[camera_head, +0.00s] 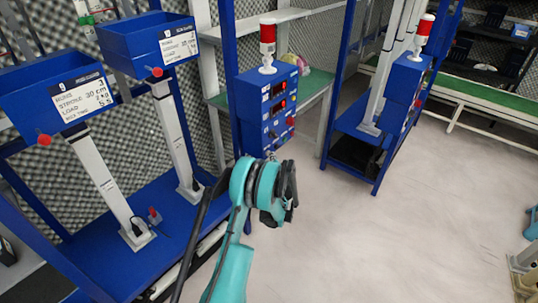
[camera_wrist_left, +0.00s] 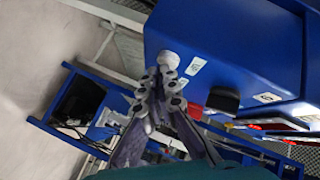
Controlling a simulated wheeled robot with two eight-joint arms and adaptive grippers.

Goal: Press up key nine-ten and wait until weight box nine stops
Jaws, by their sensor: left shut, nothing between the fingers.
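A blue control box (camera_head: 268,108) with two red displays, small keys and a red emergency knob hangs on a blue post. Two blue weight boxes (camera_head: 150,42) (camera_head: 58,88) stand on grey columns at the left; I cannot tell which is nine. My left gripper (camera_head: 288,192) is shut and empty, in front of and below the control box. In the left wrist view its fingertips (camera_wrist_left: 168,72) are at a round white key (camera_wrist_left: 169,60) on the blue box face; I cannot tell whether they touch. Number labels sit beside the keys. My right gripper is not in view.
A red signal lamp (camera_head: 268,48) tops the control box. A blue base frame (camera_head: 130,230) carries the columns. A second blue rig (camera_head: 400,90) stands to the right. The pale floor (camera_head: 400,225) is mostly clear at the right.

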